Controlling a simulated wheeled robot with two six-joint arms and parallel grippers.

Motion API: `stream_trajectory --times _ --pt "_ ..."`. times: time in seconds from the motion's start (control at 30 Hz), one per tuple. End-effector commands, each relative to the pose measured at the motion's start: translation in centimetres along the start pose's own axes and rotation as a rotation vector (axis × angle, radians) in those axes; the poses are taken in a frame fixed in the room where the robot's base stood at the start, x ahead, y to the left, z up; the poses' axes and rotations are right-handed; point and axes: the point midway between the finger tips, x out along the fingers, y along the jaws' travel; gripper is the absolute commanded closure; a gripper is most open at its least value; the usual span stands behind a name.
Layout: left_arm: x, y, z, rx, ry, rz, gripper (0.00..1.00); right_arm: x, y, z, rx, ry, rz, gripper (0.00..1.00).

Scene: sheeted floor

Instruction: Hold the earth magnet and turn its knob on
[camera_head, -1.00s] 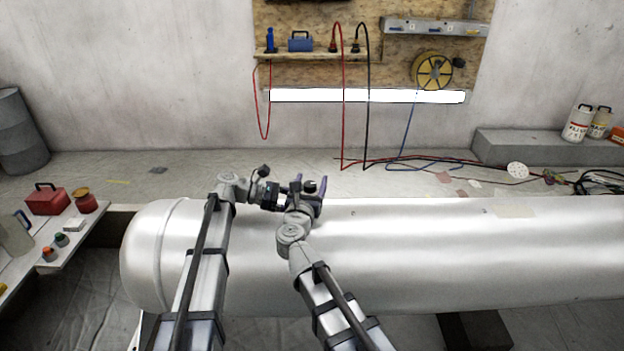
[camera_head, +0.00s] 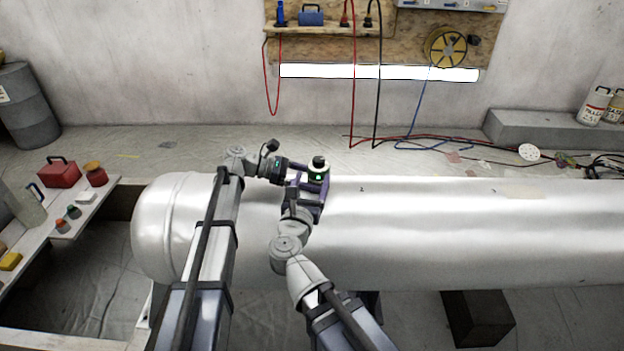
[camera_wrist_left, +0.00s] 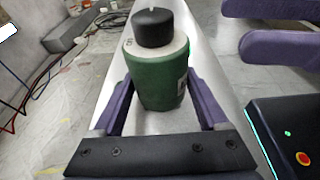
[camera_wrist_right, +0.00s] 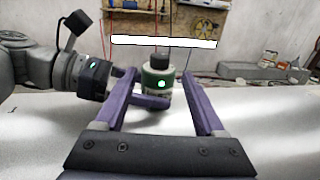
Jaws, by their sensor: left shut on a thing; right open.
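The earth magnet (camera_head: 318,176) is a short green cylinder with a pale top rim and a black knob (camera_wrist_left: 153,27). It stands upright at the white tank (camera_head: 440,230); whether it touches the tank is hard to tell. My left gripper (camera_wrist_left: 158,92) is shut on the magnet, one purple finger on each side. The knob is clear of the right fingers.
A bench (camera_head: 97,204) at the left holds a red box (camera_head: 59,173) and several small containers. A grey barrel (camera_head: 27,110) stands at the far left. Cables (camera_head: 440,139) lie on the floor behind the tank. The tank top right of my grippers is mostly clear.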

Motion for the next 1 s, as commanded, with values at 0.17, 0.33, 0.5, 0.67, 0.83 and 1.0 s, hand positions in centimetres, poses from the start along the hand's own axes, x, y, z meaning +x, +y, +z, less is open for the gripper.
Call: stream_trajectory --times 0.17,0.33,0.5,0.67,0.83,1.0 --pt "0.0 0.1 0.0 0.001 -0.001 0.003 0.14 0.0 0.0 0.0 0.000 0.000 0.000 0.28" --pt "0.0 0.1 0.0 0.000 -0.001 0.002 0.00 0.0 0.0 0.0 0.000 0.000 0.000 0.28" --pt "0.0 0.1 0.0 0.000 0.001 0.001 0.00 0.0 0.0 0.0 0.000 0.000 0.000 0.28" --pt "-0.9 0.1 0.1 0.000 0.001 0.002 0.00 0.0 0.0 0.4 0.000 0.000 0.000 0.28" --pt "-3.6 0.1 0.2 0.000 0.001 0.003 0.00 0.0 0.0 1.3 0.000 0.000 0.000 0.28" --pt "-6.8 0.1 0.2 -0.001 0.001 0.003 0.00 0.0 0.0 2.2 0.000 0.000 0.000 0.28"
